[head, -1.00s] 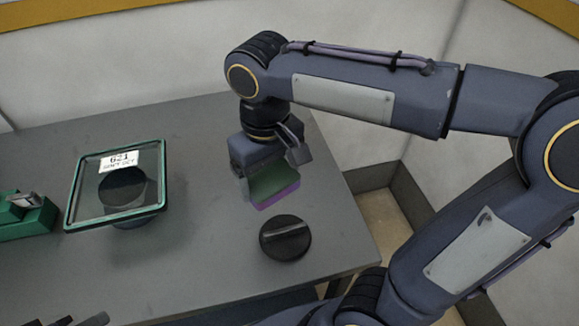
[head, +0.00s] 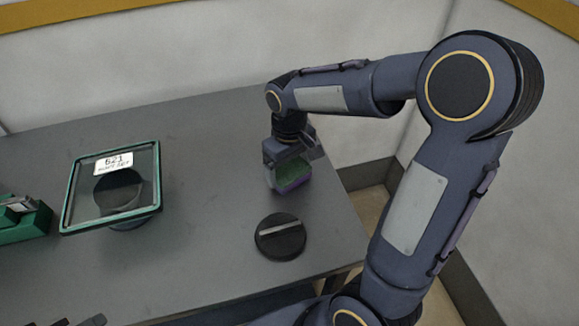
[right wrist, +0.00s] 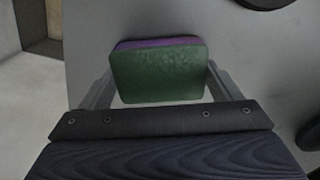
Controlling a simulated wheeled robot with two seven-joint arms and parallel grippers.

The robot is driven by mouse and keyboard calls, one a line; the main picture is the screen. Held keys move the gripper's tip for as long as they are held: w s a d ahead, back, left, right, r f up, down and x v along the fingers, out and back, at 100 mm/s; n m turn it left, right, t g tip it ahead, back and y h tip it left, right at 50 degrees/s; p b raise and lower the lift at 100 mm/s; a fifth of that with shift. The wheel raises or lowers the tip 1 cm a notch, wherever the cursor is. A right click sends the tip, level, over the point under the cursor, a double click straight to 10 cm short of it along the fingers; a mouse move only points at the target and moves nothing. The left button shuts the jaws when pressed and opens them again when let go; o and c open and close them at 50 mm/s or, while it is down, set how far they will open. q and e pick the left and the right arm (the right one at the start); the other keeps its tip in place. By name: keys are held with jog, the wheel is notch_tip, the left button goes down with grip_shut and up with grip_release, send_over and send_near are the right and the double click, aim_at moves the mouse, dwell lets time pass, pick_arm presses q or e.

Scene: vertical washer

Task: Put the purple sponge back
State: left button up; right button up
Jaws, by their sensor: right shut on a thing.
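The purple sponge (head: 293,184) has a green scouring side and a purple side. My right gripper (head: 286,166) is shut on it near the right part of the grey table. In the right wrist view the sponge (right wrist: 158,72) sits between the two fingers of the right gripper (right wrist: 158,85), green face toward the camera and purple edge along the far side. Whether the sponge touches the table I cannot tell. My left gripper is not clearly in view.
A round black knob-like disc (head: 280,237) lies on the grey table (head: 205,190) in front of the sponge. A green-framed glass pane (head: 140,195) with a label stands to the left. A green block (head: 22,228) is at the left edge. The table between pane and sponge is clear.

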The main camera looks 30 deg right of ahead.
aim_at(289, 170)
jog(key=shift+f, duration=0.2)
jog(key=shift+f, duration=0.15)
jog(key=o, duration=0.8)
notch_tip(289, 170, up, 12)
jog(key=s+a+f+m+t+y, duration=0.1)
jog(key=s+t, duration=0.1)
jog(key=s, duration=0.3)
jog(key=s+a+f+m+t+y, duration=0.1)
jog(key=s+f, duration=0.1)
jog(key=s, duration=0.4)
jog(key=s+a+f+m+t+y, duration=0.1)
jog(key=s+a+t, duration=0.1)
jog(key=s, duration=0.4)
jog(key=shift+a+f+m+t+y+p, duration=0.1)
jog(key=shift+f+m+t+y+p, duration=0.2)
jog(key=shift+y+p, duration=0.1)
